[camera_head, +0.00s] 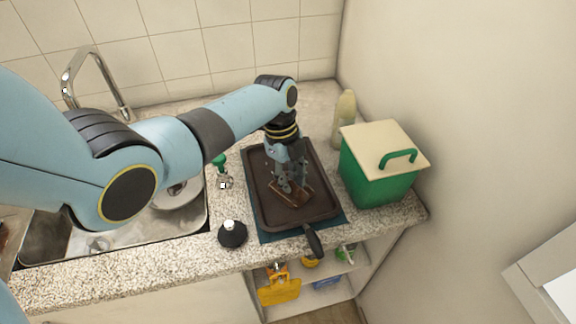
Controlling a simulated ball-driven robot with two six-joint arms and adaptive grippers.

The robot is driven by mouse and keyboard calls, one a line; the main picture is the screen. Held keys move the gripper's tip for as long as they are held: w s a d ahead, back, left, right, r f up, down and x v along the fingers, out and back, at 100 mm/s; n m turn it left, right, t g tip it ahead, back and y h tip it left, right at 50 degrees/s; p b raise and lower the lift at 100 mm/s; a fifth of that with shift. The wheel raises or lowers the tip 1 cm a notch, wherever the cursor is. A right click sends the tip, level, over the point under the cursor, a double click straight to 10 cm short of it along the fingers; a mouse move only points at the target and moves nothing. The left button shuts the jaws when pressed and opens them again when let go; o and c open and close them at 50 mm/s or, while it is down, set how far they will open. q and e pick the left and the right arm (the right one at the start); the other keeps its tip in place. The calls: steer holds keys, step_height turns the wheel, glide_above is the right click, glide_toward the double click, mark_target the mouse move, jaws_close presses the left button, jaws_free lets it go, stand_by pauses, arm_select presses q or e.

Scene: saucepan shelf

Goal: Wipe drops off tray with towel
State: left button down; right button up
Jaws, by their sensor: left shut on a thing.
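A dark brown tray (267,207) lies on a dark teal mat (268,237) on the speckled counter. My left gripper (293,190) is over the middle of the tray, pointing down. It is shut on a small brown folded cloth, which looks like the towel (296,197) and appears to rest on the tray surface. The fingers and wrist hide part of the tray and towel. Drops on the tray are too small to make out. My right gripper is not in view.
A green box with a cream lid (378,170) and a pale bottle (344,118) stand right of the tray. A black-topped object (232,234), a green-handled brush (221,172) and the sink (150,222) are left. A black handle (313,240) juts over the counter's front edge.

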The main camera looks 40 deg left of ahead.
mark_target(286, 171)
arm_select(q)
steer(key=shift+s+d+f, duration=0.1)
steer(key=shift+s+f, duration=0.05)
steer(key=shift+a+b, duration=0.3)
steer(key=shift+w+a+b, duration=0.55)
steer(key=shift+w+a, duration=0.3)
steer(key=shift+w, duration=0.05)
steer(key=shift+w+a+b, duration=0.9)
steer(key=shift+w+a, duration=0.15)
steer(key=shift+a, duration=0.25)
steer(key=shift+r, duration=0.3)
step_height(286, 171, up, 3)
steer(key=p, duration=0.3)
steer(key=shift+r+p, duration=0.4)
steer(key=shift+r, duration=0.35)
steer(key=shift+d+r, duration=0.1)
steer(key=shift+r, duration=1.05)
